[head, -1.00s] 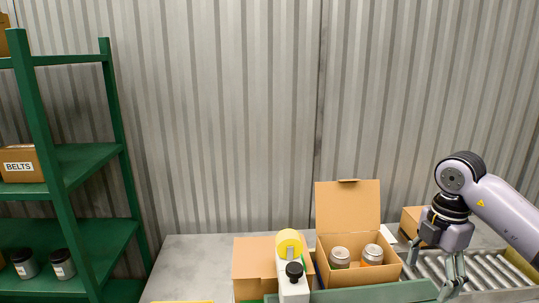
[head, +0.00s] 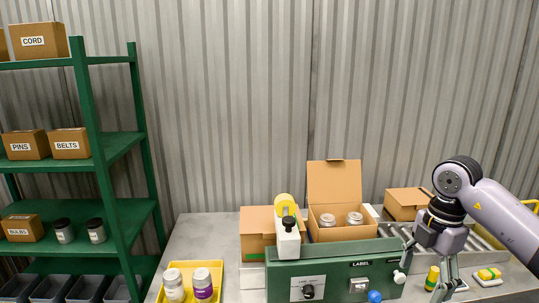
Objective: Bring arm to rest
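My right arm comes in from the right. Its gripper (head: 428,276) points down at the lower right, beside the right end of the green label machine (head: 340,275). Its fingers are spread apart, and I see nothing held in it. My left arm and gripper are not in view.
An open carton (head: 336,185) holding cans (head: 355,218) stands behind the machine, with closed boxes (head: 257,230) (head: 407,203) nearby. A roller conveyor (head: 470,240) is behind the gripper. A yellow tray (head: 163,296) holds bottles. A green shelf (head: 110,190) stands left.

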